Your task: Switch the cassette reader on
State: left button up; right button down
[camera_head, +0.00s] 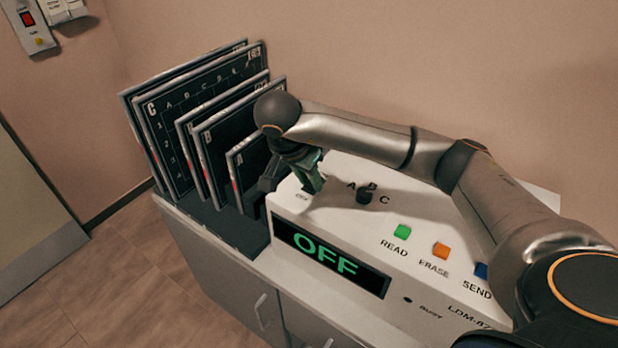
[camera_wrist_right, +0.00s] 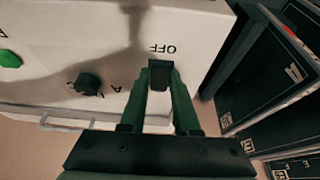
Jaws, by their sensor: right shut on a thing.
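The cassette reader (camera_head: 400,225) is a white sloped console on a cabinet. Its front display (camera_head: 330,258) reads OFF in green letters. My right gripper (camera_head: 310,184) is at the reader's back left corner; in the right wrist view its two green fingers (camera_wrist_right: 162,80) are shut on a dark power switch (camera_wrist_right: 160,73), beside a printed OFF label (camera_wrist_right: 162,48). The fingers hide part of the switch, so I cannot fully tell its tilt. My left gripper is in neither view.
A dark selector knob (camera_head: 369,194) marked A, B, C is right of my gripper. Green READ (camera_head: 402,231), orange ERASE (camera_head: 441,250) and blue SEND (camera_head: 481,271) buttons line the reader. Several dark lettered cassettes (camera_head: 184,122) stand in a rack close on the left.

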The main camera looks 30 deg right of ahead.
jog(key=shift+d, duration=0.1)
jog(key=shift+w+d+r+y, duration=0.1)
jog(key=shift+d+r+y, duration=0.1)
jog(key=shift+y, duration=0.4)
jog(key=shift+w+d+g+y, duration=0.1)
jog(key=shift+d+g+y, duration=0.15)
jog(key=shift+g+y, duration=0.9)
jog(key=shift+t+y, duration=0.35)
jog(key=c, duration=0.6)
grip_release()
jog(key=shift+c, duration=0.2)
notch_tip(320, 180, up, 13)
jog(key=shift+f+p, duration=0.2)
jog(key=shift+p, duration=0.1)
